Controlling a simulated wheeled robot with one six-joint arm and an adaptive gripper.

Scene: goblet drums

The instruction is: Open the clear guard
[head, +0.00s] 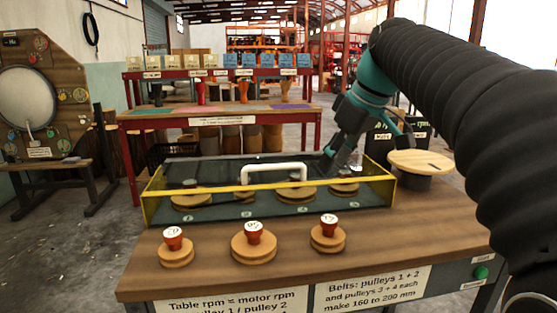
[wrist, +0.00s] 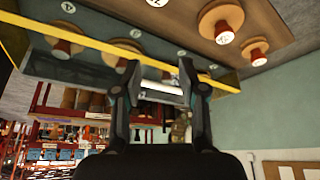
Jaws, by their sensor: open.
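The clear guard (head: 350,181) is a low see-through box with yellow edges, lying closed over several wooden pulleys on the workbench (head: 210,255). A white bar handle (head: 272,166) stands on it. My gripper (head: 333,163) is open, behind and to the right of the handle in the head view. In the wrist view, which looks upside down, the handle (wrist: 162,90) shows between the two spread fingers of my gripper (wrist: 163,72). The guard's yellow edge (wrist: 75,38) crosses that view. I cannot tell whether the fingers touch the handle.
Three wooden pulleys with red knobs, left (head: 176,247), middle (head: 254,241) and right (head: 328,234), stand in front of the guard. A round wooden disc (head: 420,162) sits at the right. A red rack (head: 215,115) with drums stands behind the bench.

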